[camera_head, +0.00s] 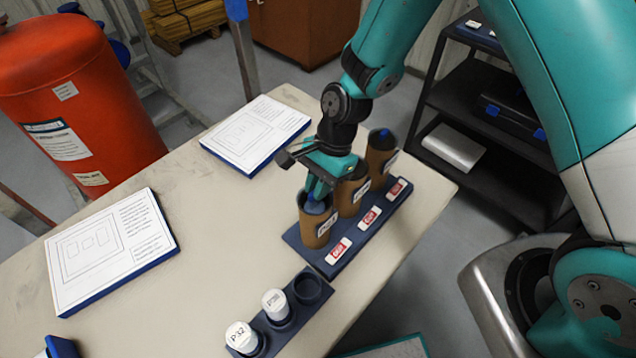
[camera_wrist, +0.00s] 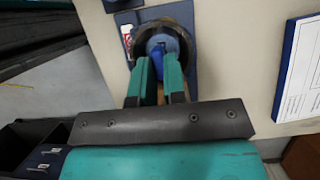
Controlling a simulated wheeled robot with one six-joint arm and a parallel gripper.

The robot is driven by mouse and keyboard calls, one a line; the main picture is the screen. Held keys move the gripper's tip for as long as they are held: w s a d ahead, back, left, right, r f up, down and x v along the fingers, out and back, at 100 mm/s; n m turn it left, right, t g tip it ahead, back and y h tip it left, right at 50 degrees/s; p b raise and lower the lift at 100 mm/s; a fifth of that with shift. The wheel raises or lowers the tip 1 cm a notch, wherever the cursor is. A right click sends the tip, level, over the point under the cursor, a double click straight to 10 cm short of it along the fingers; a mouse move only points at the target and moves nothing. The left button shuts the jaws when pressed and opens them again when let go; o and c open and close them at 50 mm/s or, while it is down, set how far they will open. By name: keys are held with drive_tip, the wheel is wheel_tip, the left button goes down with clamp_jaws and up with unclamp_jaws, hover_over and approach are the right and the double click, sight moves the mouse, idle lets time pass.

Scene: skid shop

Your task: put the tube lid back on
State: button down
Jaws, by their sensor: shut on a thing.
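The nearest of three brown tubes (camera_head: 317,230) stands upright in a dark blue rack (camera_head: 388,222). My gripper (camera_head: 317,192) points down at this tube's mouth, its teal fingers shut on the blue knob of a lid (camera_head: 314,207). In the wrist view the blue knob (camera_wrist: 157,55) sits between the fingers (camera_wrist: 158,72), inside the tube's dark round rim (camera_wrist: 180,32). I cannot tell whether the lid is fully seated. The middle tube (camera_head: 350,192) is partly hidden by my gripper. The far tube (camera_head: 379,163) has a dark top with a blue knob.
Red-and-white labels (camera_head: 370,217) line the rack. A small dark holder (camera_head: 292,320) in front carries two white-capped vials (camera_head: 275,303) and one empty socket (camera_head: 308,288). Two document boards (camera_head: 254,133) (camera_head: 108,248) lie on the table. The table's middle is clear.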

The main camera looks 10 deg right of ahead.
drive_tip(key=c, duration=0.6)
unclamp_jaws()
drive_tip(key=shift+r, duration=0.1)
drive_tip(key=shift+r+p, duration=3.15)
drive_tip(key=shift+r, duration=0.3)
clamp_jaws()
drive_tip(key=shift+f, duration=0.2)
